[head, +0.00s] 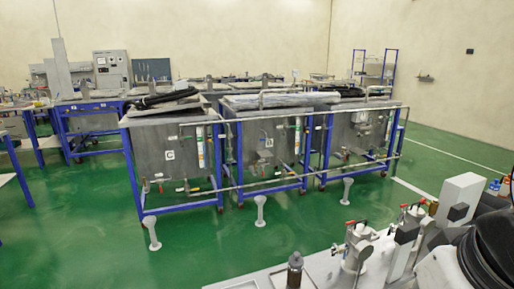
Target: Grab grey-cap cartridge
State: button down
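I cannot pick out a grey-cap cartridge with certainty. A small dark brown cylinder with a greyish top (295,270) stands upright at the near edge of the picture, on the light bench (262,283) at the bottom right. Its lower end is cut off by the frame. Small metal vessels with red-handled valves (357,245) stand to its right on the same bench. My gripper is not in view, so its hold cannot be seen.
Grey tanks in blue frames (175,150) stand in a row across the middle, with pipes and valves in front. White floor posts (260,211) stand before them. A white block (460,195) rises at the right. The green floor (200,262) is open between tanks and bench.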

aim_at(296, 262)
jog(key=i+l, duration=0.65)
jog(key=l, duration=0.15)
jog(key=i+l+u, duration=0.15)
jog(key=l, duration=0.2)
jog(key=i, duration=0.05)
